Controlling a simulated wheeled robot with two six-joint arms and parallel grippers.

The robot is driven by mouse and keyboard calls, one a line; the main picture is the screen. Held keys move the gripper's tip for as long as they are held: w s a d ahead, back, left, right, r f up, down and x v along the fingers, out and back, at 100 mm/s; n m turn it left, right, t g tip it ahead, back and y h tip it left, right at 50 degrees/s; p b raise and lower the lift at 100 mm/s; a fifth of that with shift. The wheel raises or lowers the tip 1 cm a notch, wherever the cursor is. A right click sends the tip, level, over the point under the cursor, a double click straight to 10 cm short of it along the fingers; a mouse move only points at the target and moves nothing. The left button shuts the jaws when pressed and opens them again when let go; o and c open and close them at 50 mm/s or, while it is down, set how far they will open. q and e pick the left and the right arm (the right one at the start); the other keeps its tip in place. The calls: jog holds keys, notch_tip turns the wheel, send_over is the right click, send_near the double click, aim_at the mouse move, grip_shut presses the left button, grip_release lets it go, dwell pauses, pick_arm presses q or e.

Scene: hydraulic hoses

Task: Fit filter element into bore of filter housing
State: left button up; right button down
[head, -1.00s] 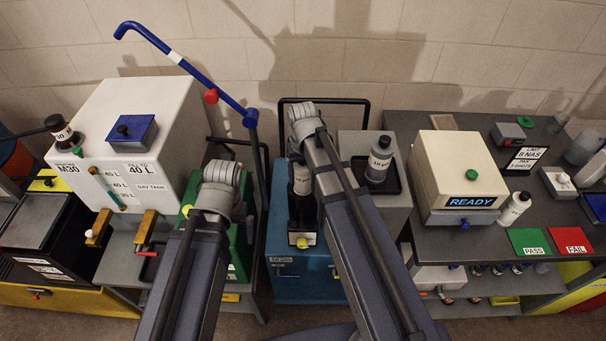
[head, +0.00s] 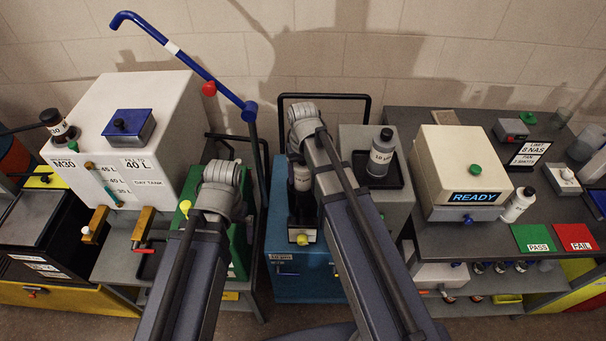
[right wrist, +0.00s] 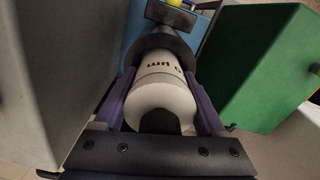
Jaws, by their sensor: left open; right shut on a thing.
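The filter element (right wrist: 160,92) is a white cylinder with dark "µm" print in the right wrist view. My right gripper (right wrist: 163,108) is shut on it, with purple fingers on both sides. Its far end meets the dark round rim of the filter housing (right wrist: 172,45); how deep it sits is hidden.
The housing stands on a blue cabinet (head: 296,277). A grey bottle-like cylinder (head: 381,152) with a label stands in a black tray to the right. The green box (head: 238,235) is close on the left. A cream box marked READY (head: 462,165) stands further right.

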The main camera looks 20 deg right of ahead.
jog(key=shift+f+b, duration=0.35)
jog(key=shift+f, duration=0.15)
grip_release()
jog(key=shift+r, duration=0.1)
notch_tip(320, 180, up, 8)
jog(key=p, duration=0.8)
jog(key=shift+f, duration=0.3)
